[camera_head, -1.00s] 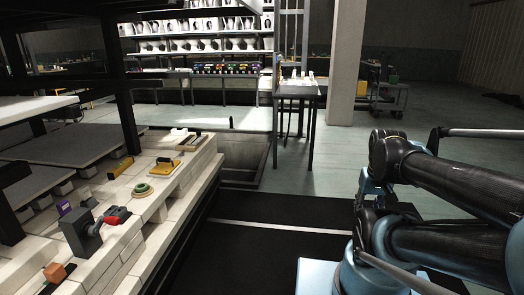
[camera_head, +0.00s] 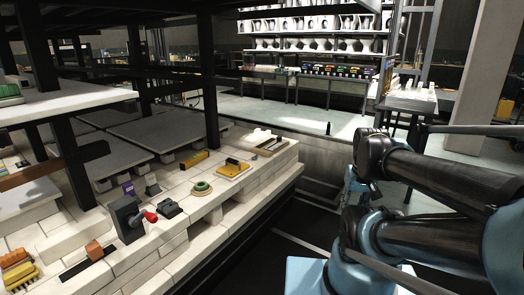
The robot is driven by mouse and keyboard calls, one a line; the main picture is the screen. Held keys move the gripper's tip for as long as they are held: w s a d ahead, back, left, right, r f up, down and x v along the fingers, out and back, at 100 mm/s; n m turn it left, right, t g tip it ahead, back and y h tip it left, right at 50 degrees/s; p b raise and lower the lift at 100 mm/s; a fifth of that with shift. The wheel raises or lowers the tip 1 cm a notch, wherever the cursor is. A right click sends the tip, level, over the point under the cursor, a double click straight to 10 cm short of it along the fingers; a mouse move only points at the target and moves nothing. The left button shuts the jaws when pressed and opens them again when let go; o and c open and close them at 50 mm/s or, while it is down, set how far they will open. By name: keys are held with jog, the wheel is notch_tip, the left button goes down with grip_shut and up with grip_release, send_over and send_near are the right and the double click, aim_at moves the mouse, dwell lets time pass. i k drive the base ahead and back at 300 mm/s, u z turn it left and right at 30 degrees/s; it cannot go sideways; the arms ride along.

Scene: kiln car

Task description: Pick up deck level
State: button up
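A short yellow bar with dark marks (camera_head: 194,160), which looks like a deck level, lies on the pale brick deck (camera_head: 165,235) of the kiln car, left of centre. It lies behind a green ring and left of a flat yellow tool. It is small here, so I cannot be sure that it is the level. My folded arm fills the right side. My gripper does not show, and no contact with the bar is seen.
A yellow flat tool (camera_head: 232,168), a green ring (camera_head: 201,188), a dark clamp-like tool with a red part (camera_head: 129,216) and an orange block (camera_head: 94,250) lie on the deck. Black posts (camera_head: 207,85) and raised slabs (camera_head: 160,129) stand around it. Dark floor lies right of the car.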

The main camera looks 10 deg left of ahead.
aim_at(184, 165)
jog(key=u, duration=0.5)
jog(key=i, duration=0.85)
jog(key=u, duration=0.45)
